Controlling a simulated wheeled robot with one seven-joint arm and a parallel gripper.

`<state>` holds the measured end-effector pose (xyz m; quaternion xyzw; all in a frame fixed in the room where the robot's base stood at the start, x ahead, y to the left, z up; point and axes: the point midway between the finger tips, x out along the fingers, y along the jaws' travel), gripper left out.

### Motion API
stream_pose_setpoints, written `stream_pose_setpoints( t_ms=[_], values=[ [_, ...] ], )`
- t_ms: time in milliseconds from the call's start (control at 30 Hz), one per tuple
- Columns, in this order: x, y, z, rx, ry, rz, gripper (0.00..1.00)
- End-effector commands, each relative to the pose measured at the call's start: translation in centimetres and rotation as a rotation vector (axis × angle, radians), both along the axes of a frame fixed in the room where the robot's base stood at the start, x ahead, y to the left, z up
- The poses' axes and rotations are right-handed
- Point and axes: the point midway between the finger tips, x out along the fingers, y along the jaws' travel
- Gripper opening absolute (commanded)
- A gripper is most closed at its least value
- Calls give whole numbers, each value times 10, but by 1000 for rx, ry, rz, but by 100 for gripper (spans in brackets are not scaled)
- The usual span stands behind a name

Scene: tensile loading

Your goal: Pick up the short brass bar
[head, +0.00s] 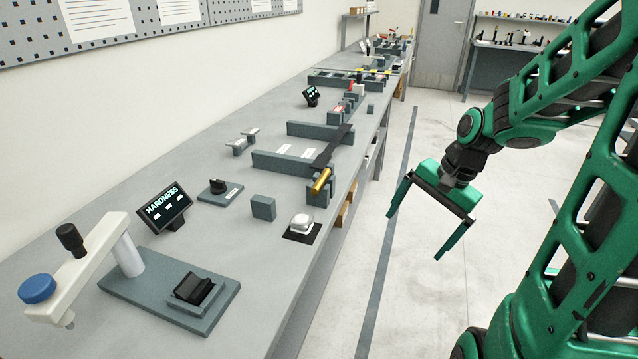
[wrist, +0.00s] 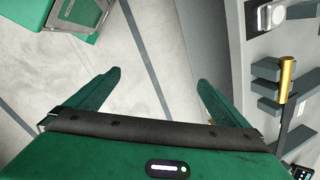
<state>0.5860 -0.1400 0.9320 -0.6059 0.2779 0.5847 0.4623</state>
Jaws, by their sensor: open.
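A short brass bar (head: 321,181) lies on a grey block at the front edge of the bench, in the middle of the head view. In the wrist view the brass bar (wrist: 287,78) is at the far right, beyond the right finger. My gripper (head: 418,228) is open and empty, over the floor to the right of the bench and well apart from the bar. Its two fingers (wrist: 158,85) point forward over bare floor in the wrist view.
The long grey bench (head: 300,270) carries a hardness tester (head: 110,260), a HARDNESS display (head: 164,207), grey blocks (head: 263,207) and a silvery rounded object (head: 301,224) close to the bar. A dark flat bar (head: 333,146) lies behind it. The floor (head: 400,290) beside the bench is clear.

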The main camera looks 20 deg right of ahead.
Motion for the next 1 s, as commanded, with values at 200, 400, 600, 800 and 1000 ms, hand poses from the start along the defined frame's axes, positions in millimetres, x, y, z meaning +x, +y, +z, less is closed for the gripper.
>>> stream_pose_setpoints(
  t_ms=[200,400,600,800,1000],
  values=[
    [76,29,-16,332,-16,-323,100],
    [134,49,2,713,22,-609,100],
    [166,50,33,1005,88,-786,100],
    [179,53,44,1111,122,-838,100],
    [195,75,33,1113,125,-838,100]
  ],
)
